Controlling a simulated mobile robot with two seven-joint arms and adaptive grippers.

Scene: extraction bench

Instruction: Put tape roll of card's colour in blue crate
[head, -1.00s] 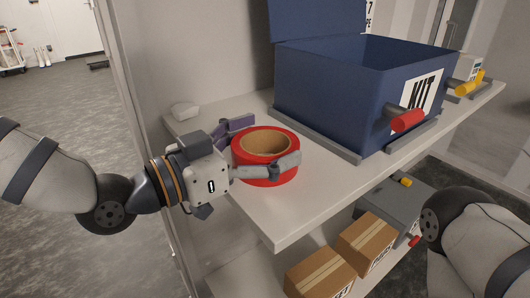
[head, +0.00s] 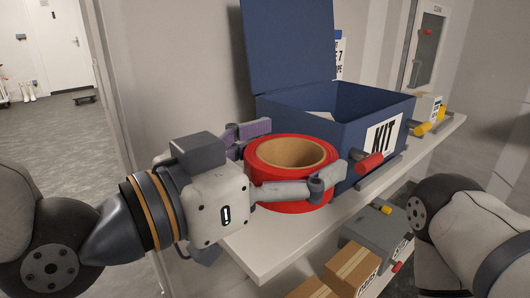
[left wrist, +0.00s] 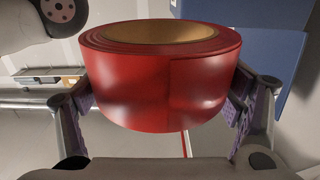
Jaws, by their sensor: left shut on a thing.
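The red tape roll (head: 285,174) has a tan inner ring. My left gripper (head: 297,154) is shut on it, with one finger on each side. The roll is held upright, open side up, above the near end of the shelf and just in front of the blue crate (head: 345,134). In the left wrist view the roll (left wrist: 150,90) sits between both finger pads. The crate's lid (head: 285,45) stands open, and a KIT label is on its side. A pale patch shows inside. I cannot make out the card's colour. My right gripper is out of view.
The crate stands on a pale shelf (head: 262,252). Red and yellow handles (head: 369,163) stick out along its front edge. Cardboard boxes (head: 351,268) and a grey case (head: 377,232) are below. A wall sign (head: 340,60) is partly hidden behind the lid.

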